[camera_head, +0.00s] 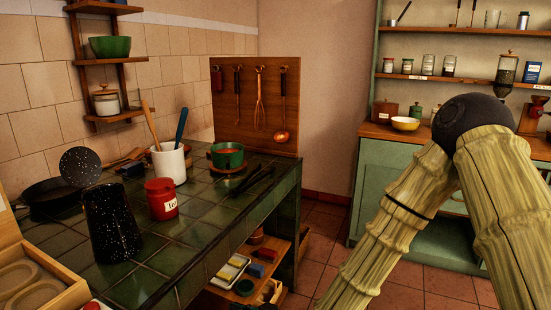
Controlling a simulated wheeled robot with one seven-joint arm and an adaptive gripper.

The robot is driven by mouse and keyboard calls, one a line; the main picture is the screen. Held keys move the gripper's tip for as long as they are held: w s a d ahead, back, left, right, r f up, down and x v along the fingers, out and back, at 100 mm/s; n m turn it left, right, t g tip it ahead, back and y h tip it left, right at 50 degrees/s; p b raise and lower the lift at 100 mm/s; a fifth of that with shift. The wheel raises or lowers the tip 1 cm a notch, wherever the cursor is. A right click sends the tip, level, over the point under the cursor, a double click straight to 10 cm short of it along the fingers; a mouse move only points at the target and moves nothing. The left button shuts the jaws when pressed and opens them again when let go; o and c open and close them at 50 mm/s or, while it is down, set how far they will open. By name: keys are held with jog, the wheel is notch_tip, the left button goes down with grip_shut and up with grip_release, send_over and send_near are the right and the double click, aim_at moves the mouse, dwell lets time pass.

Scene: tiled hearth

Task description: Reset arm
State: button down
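My arm shows at the right, folded at a dark round joint (475,118), with two pale, bamboo-like links running down out of the bottom of the picture. The joint is in front of the green cabinet and its wooden top. My gripper is not in view, so I cannot see whether it holds anything. The visible part of the arm stands apart from the tiled hearth (215,215) in the picture.
On the hearth stand a black speckled vessel (112,222), a red canister (161,199), a white utensil crock (170,162) and a green pot (227,156). A wooden tray (40,282) is at the lower left. A green cabinet (385,185) stands behind. Floor shows between hearth and cabinet.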

jog(key=s+d+f+m+g+h, duration=0.1)
jog(key=s+d+f+h, duration=0.1)
jog(key=s+d+f, duration=0.4)
jog(key=s+d+f+m+g+h, duration=0.2)
jog(key=s+d+f, duration=0.15)
jog(key=f, duration=0.55)
jog(key=s+d+f+m+g+h, duration=0.1)
jog(key=s+d+f+h, duration=0.1)
jog(key=s+d+f, duration=0.35)
jog(key=s+d+f+m+g+h, duration=0.25)
jog(key=s+d+f, duration=0.25)
jog(key=s+d, duration=0.3)
jog(key=s+d+f+m+g+h, duration=0.1)
jog(key=s+d+f+g+h, duration=0.2)
jog(key=s+d, duration=0.5)
notch_tip(320, 180, up, 18)
jog(key=t+p, duration=0.1)
jog(key=p, duration=1.8)
jog(key=shift+w+d+f, duration=0.25)
jog(key=shift+d, duration=0.15)
jog(key=shift+s, duration=0.1)
